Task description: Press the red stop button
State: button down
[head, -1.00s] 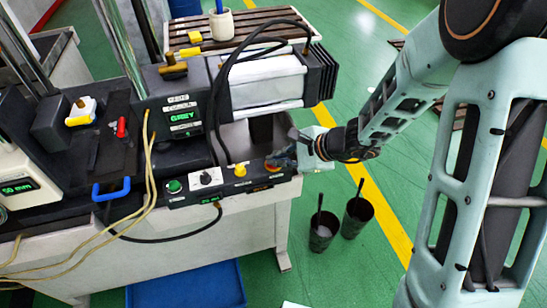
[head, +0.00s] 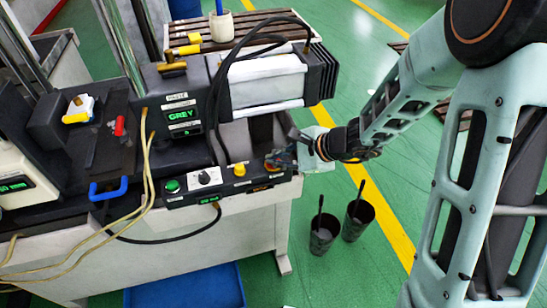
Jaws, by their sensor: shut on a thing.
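The machine's control panel (head: 225,188) runs along the front of the bench. The red stop button (head: 270,165) is at the panel's right end and shows only as a small orange-red patch. My gripper (head: 280,159) comes in from the right, with its fingers at this button and covering most of it. The fingers look shut on the button. How far it is pressed cannot be seen.
A black cable (head: 213,110) loops above the panel, and yellow hoses (head: 149,165) hang at the left. Two dark cups (head: 340,225) with sticks stand on the green floor below my arm. A blue tray (head: 190,288) lies under the bench.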

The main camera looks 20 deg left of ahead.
jog(key=shift+d+f, duration=0.4)
jog(key=shift+f, duration=0.05)
jog(key=r+p, duration=0.2)
jog(key=r, duration=0.1)
jog(key=r+p, duration=0.1)
jog(key=r, duration=0.1)
jog(key=shift+w+a, duration=0.15)
jog(key=shift+w, duration=0.1)
jog(key=shift+a+r+p, duration=0.1)
jog(key=shift+r+p, duration=0.45)
jog(key=shift+r, duration=0.15)
